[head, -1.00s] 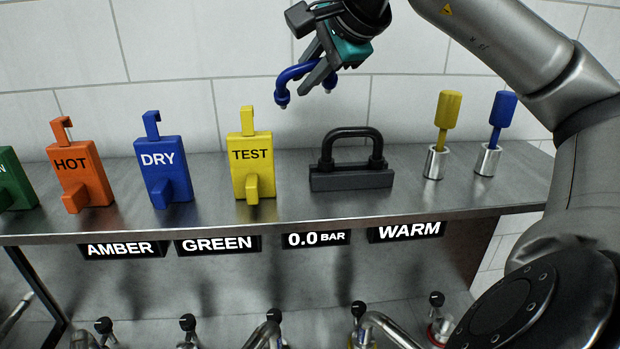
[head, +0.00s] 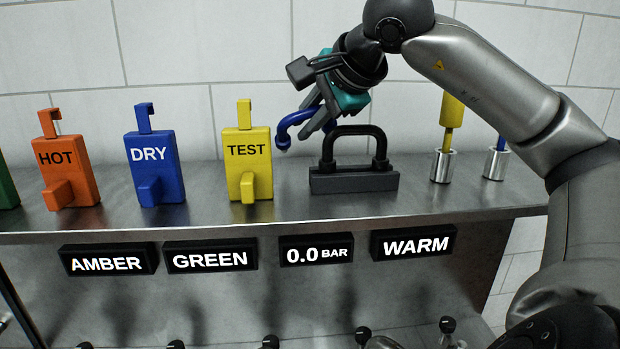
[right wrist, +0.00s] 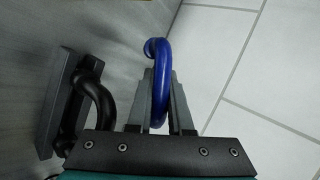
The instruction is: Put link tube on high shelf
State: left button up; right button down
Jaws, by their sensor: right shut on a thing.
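The link tube (head: 291,122) is a blue bent tube. My right gripper (head: 312,118) is shut on it and holds it above the back of the high shelf (head: 420,196), behind the yellow TEST tag and the black handle block. One end of the tube hangs down at the left of the fingers; its other end is hidden behind the gripper and the black handle. In the right wrist view the tube (right wrist: 160,75) stands between the fingers, curving over at its far end. I cannot tell whether the tube touches the shelf. My left gripper is not in view.
A black handle on a dark block (head: 354,180) stands just in front of the gripper. The yellow TEST (head: 247,165), blue DRY (head: 153,165) and orange HOT (head: 65,170) tags stand to the left. Metal cups (head: 443,166) with yellow and blue tools stand right. A tiled wall rises behind.

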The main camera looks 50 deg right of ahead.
jog(key=c, duration=1)
grip_release()
jog(key=shift+s+r, duration=0.4)
jog(key=shift+b+v, duration=0.55)
jog(key=shift+v, duration=2.95)
notch_tip(320, 180, up, 8)
jog(key=s+p, duration=0.2)
jog(key=p, duration=0.3)
jog(key=shift+a+p, duration=0.25)
jog(key=shift+p, duration=0.15)
